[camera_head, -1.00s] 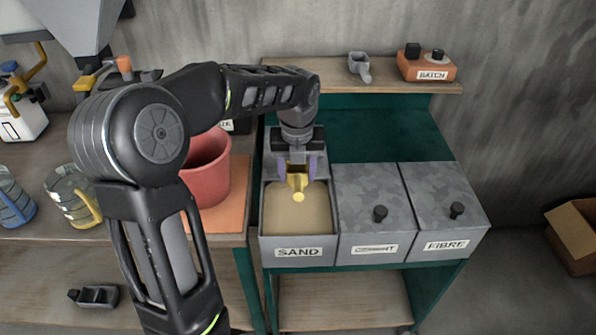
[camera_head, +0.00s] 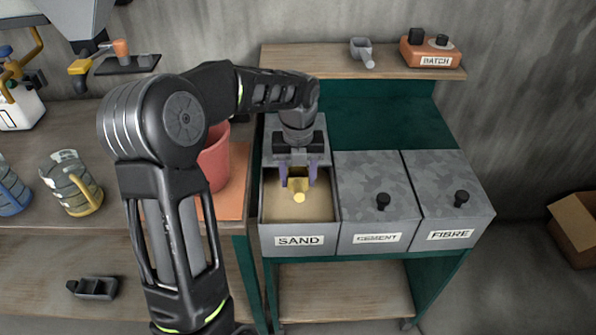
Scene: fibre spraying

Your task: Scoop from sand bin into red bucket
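The sand bin (camera_head: 281,246) is an open grey box labelled SAND with tan sand inside. My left gripper (camera_head: 298,175), with two purple fingers, is over the bin and points down into it. A yellow scoop-like piece (camera_head: 299,190) sits between the fingers, filling the gap, with its round end toward the front of the bin. Its lower part is not clear, and I cannot tell whether it carries sand. The red bucket (camera_head: 215,168) stands left of the bin on an orange mat, partly hidden by my arm. My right gripper is not in view.
Lidded cement (camera_head: 377,238) and fibre (camera_head: 450,235) bins adjoin the sand bin at the right. A grey scoop (camera_head: 361,50) and an orange batch box (camera_head: 431,50) are on the shelf behind. Clear jugs (camera_head: 70,182) stand on the left bench.

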